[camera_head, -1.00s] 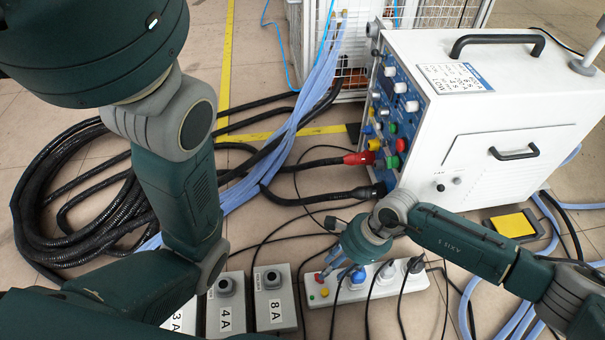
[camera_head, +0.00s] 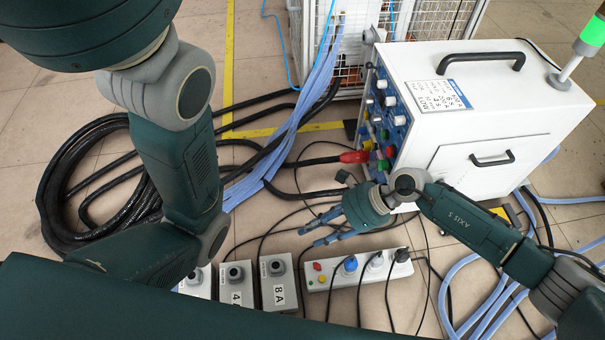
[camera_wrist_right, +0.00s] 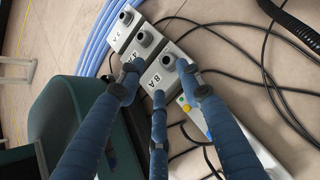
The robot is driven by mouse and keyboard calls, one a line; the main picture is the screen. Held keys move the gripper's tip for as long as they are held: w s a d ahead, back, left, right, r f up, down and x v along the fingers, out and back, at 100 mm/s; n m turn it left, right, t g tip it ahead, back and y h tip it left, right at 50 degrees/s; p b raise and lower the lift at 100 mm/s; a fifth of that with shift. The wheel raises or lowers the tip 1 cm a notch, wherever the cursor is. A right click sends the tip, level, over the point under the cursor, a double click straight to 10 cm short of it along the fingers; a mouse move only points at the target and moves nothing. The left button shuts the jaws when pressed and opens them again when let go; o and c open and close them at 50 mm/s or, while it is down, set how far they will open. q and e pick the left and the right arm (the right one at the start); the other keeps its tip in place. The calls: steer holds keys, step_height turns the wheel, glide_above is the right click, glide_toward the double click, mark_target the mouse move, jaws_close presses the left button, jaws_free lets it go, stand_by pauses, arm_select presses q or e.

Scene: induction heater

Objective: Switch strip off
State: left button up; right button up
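The white power strip (camera_head: 335,282) lies on the floor with a red button and a yellow button at its left end. Several plugs, one of them blue, sit in it. My right gripper (camera_head: 318,229) is above and behind the strip's left end, apart from it, with blue fingers spread and nothing between them. In the right wrist view, the fingers (camera_wrist_right: 160,90) cover much of the strip (camera_wrist_right: 194,118), whose button end shows between two fingers. My left arm shows at the left, but its gripper is out of view.
Grey boxes, including one marked 8A (camera_head: 277,283), stand left of the strip. The white heater cabinet (camera_head: 480,125) with knobs and a green lamp (camera_head: 594,33) stands behind. Black cables (camera_head: 75,195) and blue hoses (camera_head: 478,290) lie on the floor.

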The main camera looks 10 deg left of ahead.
steer(key=w+a+r+m+t+y+p, duration=0.1)
steer(key=w+a+r+m+y+p, duration=0.1)
steer(key=r+m+p, duration=0.2)
steer(key=w+a+r+m+t+y+p, duration=0.2)
steer(key=r+m+p, duration=0.2)
steer(key=r, duration=0.3)
steer(key=shift+w+a+r+m+p, duration=0.2)
steer(key=shift+w+r+m+p, duration=0.15)
steer(key=shift+p, duration=0.35)
